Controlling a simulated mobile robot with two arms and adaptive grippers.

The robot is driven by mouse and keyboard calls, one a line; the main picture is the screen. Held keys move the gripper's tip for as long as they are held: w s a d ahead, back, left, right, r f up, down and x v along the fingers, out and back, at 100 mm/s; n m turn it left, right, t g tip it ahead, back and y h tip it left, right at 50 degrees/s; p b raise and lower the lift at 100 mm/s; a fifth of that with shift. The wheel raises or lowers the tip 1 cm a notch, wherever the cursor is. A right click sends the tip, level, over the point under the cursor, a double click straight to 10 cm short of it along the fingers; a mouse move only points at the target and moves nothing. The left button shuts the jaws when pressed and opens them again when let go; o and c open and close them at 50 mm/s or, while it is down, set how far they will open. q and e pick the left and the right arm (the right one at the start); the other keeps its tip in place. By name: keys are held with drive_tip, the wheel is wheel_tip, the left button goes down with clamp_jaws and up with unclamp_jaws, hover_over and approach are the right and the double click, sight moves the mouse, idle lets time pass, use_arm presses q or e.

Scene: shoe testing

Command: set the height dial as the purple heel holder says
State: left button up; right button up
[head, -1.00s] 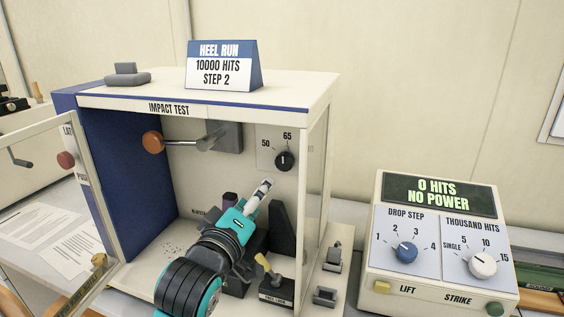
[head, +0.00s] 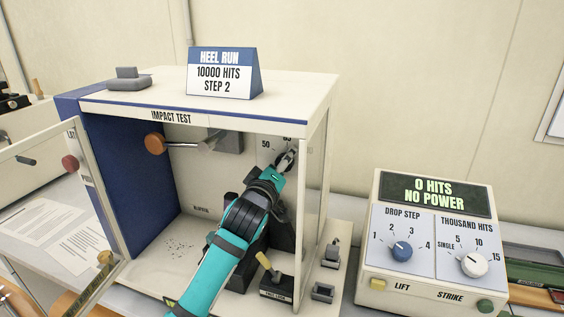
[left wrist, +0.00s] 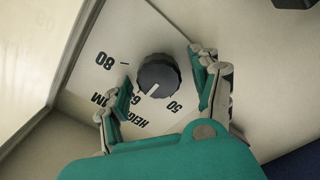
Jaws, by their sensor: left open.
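The black height dial (left wrist: 158,76) is on the back wall of the impact test cabinet (head: 215,105). In the left wrist view it sits between the two fingers of my left gripper (left wrist: 161,72), which is open around it with visible gaps. The dial's white line points toward 65, slightly to the 50 side. The marks 80, 65 and 50 show around it. In the head view my left gripper (head: 287,160) covers most of the dial. A dark, possibly purple piece (head: 231,198) stands behind my arm, mostly hidden; no writing on it is readable. My right gripper is out of view.
The cabinet door (head: 75,205) stands open at the left. A hammer with an orange head (head: 155,143) sticks out left of the dial. The control box (head: 425,250) at right reads 0 hits, no power. A yellow-handled lever (head: 265,262) stands at the cabinet's front.

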use_arm(q)
drive_tip(key=c, duration=1.2)
drive_tip(key=shift+m, duration=0.4)
drive_tip(key=m+p, duration=0.2)
drive_tip(key=m, duration=0.3)
drive_tip(key=shift+r, duration=0.1)
drive_tip(key=m+p, duration=0.1)
drive_tip(key=m, duration=0.5)
drive_tip(key=shift+d+p, duration=0.1)
drive_tip(key=shift+p, duration=0.25)
idle(0.3)
